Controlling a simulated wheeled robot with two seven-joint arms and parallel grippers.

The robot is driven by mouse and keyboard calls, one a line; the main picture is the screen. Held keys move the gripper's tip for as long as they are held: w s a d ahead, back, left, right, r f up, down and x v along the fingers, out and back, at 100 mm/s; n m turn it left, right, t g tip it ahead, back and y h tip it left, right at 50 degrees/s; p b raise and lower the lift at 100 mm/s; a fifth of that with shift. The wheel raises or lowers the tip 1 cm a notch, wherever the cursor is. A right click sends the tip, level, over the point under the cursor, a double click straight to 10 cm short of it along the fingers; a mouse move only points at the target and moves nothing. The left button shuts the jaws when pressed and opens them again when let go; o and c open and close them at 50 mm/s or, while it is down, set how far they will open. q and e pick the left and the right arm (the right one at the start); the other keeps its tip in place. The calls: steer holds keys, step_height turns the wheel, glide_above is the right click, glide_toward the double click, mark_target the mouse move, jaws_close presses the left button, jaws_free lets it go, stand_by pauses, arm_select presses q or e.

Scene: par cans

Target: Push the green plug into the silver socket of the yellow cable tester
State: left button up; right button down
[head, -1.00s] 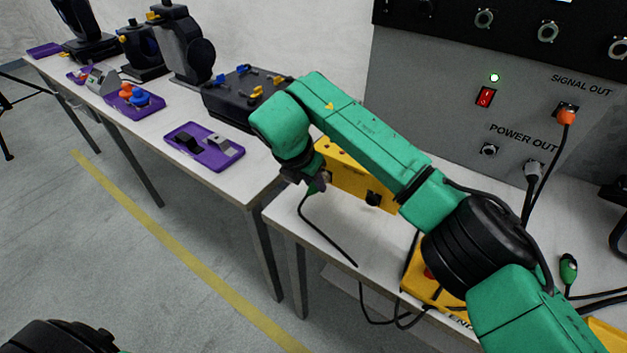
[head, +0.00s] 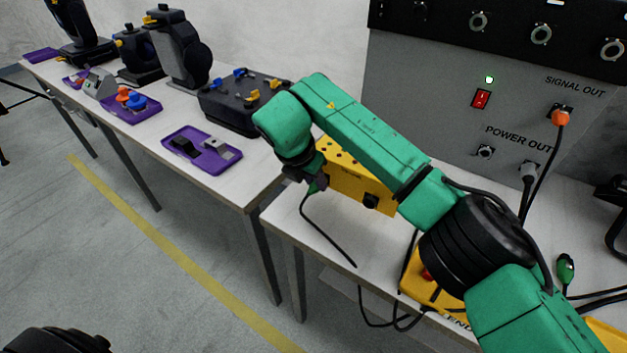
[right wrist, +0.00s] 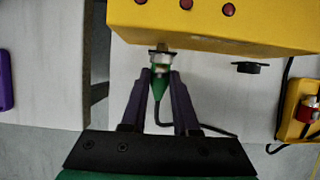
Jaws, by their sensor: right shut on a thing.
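The yellow cable tester (head: 345,177) stands on the near table and fills the top of the right wrist view (right wrist: 235,25). Its silver socket (right wrist: 162,54) faces my right gripper. My right gripper (right wrist: 161,82) is shut on the green plug (right wrist: 160,86), one finger on each side of it. The plug's front end is lined up with the silver socket and appears to meet it; I cannot tell how deep it sits. In the head view my right gripper (head: 312,180) is at the tester's left end, and the plug is mostly hidden. My left gripper is not in view.
A black socket (right wrist: 250,67) is to the right on the tester. A second green-ended plug (head: 566,268) lies at right. A yellow box with a red button (head: 428,285) is partly behind my arm.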

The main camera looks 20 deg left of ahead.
steer(key=shift+w, duration=0.1)
steer(key=c, duration=0.6)
jaws_free()
steer(key=v, duration=1.4)
steer(key=shift+a+r+b, duration=0.1)
steer(key=shift+r+b, duration=0.1)
steer(key=shift+b, duration=0.15)
